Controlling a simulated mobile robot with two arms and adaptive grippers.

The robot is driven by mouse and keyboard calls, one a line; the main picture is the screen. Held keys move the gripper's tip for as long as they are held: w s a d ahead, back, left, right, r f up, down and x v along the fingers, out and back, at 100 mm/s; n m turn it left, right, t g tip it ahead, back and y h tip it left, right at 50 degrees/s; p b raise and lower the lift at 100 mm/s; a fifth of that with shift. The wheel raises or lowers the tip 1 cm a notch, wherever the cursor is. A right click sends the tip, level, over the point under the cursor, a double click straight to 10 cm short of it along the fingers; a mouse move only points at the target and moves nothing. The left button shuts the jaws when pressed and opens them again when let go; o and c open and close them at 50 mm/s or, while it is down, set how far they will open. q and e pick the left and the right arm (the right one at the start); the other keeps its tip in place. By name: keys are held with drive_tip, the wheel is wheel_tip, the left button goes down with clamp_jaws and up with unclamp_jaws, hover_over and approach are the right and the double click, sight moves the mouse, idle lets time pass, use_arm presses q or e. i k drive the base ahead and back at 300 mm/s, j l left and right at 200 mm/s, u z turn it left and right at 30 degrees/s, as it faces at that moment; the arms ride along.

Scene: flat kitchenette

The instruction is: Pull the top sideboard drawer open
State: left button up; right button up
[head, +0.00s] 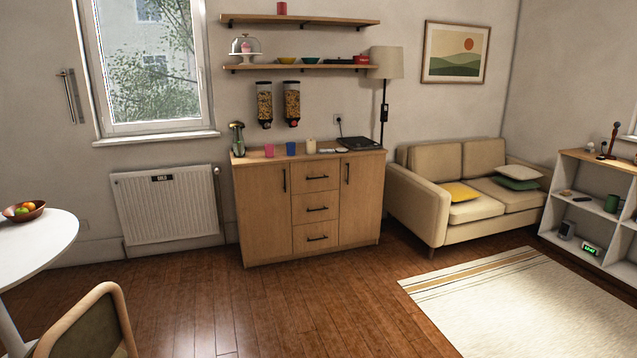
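The wooden sideboard (265,215) stands against the back wall, a few steps ahead of me, near the middle of the head view. Its middle column holds three drawers, all flush with the front. The top drawer (302,185) has a dark horizontal bar handle (317,178) and is shut. A tall door with a vertical dark handle is on each side of the drawers. Neither of my grippers shows in the head view.
Wooden floor (290,310) lies clear before the sideboard. A round white table (30,240) and a chair (95,315) are at the left. A beige sofa (415,200) stands right of the sideboard, with a pale rug (520,300) before it. Cups stand on the sideboard top.

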sight(320, 175)
drive_tip(key=i, duration=1.6)
